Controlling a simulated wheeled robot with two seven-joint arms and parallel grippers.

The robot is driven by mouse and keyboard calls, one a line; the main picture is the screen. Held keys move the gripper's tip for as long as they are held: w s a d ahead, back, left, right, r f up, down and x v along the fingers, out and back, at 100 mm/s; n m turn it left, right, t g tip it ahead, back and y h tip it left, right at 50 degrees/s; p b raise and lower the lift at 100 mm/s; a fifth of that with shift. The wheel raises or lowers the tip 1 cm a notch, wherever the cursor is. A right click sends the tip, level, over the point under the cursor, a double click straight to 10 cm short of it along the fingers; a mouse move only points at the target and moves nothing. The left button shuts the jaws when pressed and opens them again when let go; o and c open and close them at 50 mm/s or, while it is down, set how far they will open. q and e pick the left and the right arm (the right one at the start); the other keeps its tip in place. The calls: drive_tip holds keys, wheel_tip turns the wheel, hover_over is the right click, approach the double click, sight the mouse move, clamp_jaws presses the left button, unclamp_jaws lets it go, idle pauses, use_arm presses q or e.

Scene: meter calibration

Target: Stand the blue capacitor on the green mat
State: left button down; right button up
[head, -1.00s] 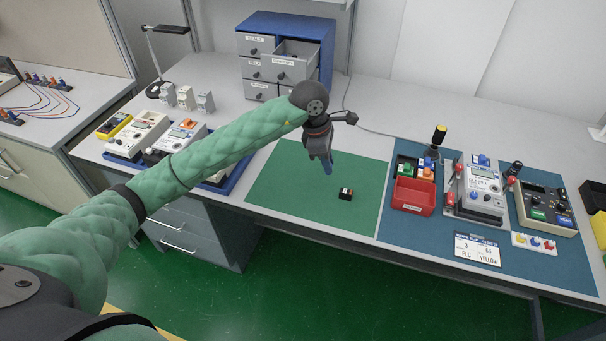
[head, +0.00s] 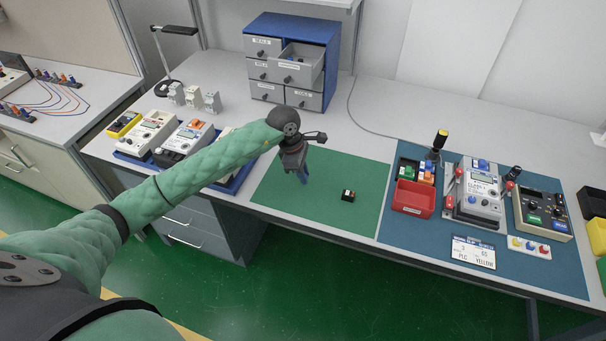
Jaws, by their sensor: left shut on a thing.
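The green mat (head: 325,222) lies on the bench in front of the drawer cabinet. My left gripper (head: 302,176) is over the left part of the mat, pointing down. It is shut on the blue capacitor (head: 304,179), whose lower part shows below the jaws, roughly upright. I cannot tell whether its bottom touches the mat. My right gripper is not in view.
A small black block with red and white marks (head: 348,196) sits on the mat, right of the gripper. A blue mat (head: 405,232) with a red tray (head: 413,199) and meters lies to the right. A cabinet (head: 291,62) with an open drawer stands behind.

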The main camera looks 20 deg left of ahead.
use_arm(q)
drive_tip(key=shift+f+p, duration=0.35)
drive_tip(key=shift+f, duration=0.65)
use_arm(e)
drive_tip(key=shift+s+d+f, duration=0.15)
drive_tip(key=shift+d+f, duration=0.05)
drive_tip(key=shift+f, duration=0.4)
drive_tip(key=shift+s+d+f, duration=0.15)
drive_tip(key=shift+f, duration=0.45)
use_arm(q)
drive_tip(key=shift+f, duration=0.15)
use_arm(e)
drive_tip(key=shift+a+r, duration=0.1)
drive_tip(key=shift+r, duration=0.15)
use_arm(q)
drive_tip(key=c, duration=1.4)
unclamp_jaws()
drive_tip(key=shift+o, duration=0.2)
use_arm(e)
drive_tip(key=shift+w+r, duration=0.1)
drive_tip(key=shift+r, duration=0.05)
